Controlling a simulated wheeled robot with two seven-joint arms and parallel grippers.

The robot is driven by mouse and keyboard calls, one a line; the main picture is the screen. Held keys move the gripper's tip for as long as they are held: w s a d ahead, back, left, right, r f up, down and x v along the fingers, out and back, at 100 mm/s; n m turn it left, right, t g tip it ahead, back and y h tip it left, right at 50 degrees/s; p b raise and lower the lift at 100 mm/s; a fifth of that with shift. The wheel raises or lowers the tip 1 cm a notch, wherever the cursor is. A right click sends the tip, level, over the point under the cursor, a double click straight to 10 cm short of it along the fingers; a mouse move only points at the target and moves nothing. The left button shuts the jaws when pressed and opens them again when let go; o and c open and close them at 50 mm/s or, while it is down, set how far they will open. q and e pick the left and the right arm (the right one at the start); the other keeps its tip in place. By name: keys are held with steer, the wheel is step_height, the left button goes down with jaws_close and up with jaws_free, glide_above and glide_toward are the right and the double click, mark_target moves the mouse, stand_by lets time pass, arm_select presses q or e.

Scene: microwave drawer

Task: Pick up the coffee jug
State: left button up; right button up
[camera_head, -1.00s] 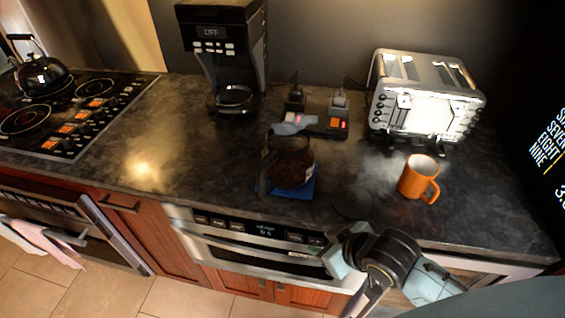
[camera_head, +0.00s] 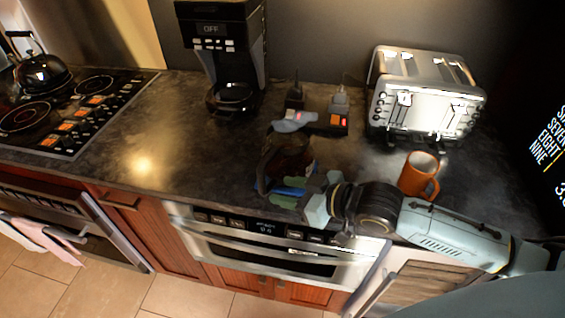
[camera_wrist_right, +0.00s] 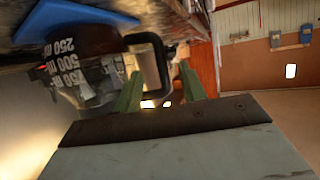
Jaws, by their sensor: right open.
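The coffee jug (camera_head: 290,160), dark with a black handle, stands on a blue pad (camera_head: 310,187) near the counter's front edge. In the right wrist view the jug (camera_wrist_right: 85,75) shows white volume marks and its black handle (camera_wrist_right: 155,50). My right gripper (camera_head: 284,192) is open at the front of the jug, low beside it, and partly covers it. In the wrist view its green fingers (camera_wrist_right: 160,88) are apart, with the handle just beyond and partly between them. Whether they touch the handle cannot be told. My left gripper is not in view.
An orange mug (camera_head: 418,175) stands close behind my right forearm. A toaster (camera_head: 425,95) is at the back right, a coffee machine (camera_head: 225,55) at the back, and a power strip (camera_head: 325,120) behind the jug. The counter left of the jug is clear up to the stove (camera_head: 60,120).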

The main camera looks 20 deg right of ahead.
mark_target(265, 188)
steer(key=x, duration=0.7)
steer(key=shift+w+a+f, duration=0.2)
steer(key=shift+w+f, duration=0.05)
steer(key=shift+f, duration=0.05)
jaws_close()
stand_by(0.8)
steer(key=shift+r, duration=0.2)
stand_by(0.3)
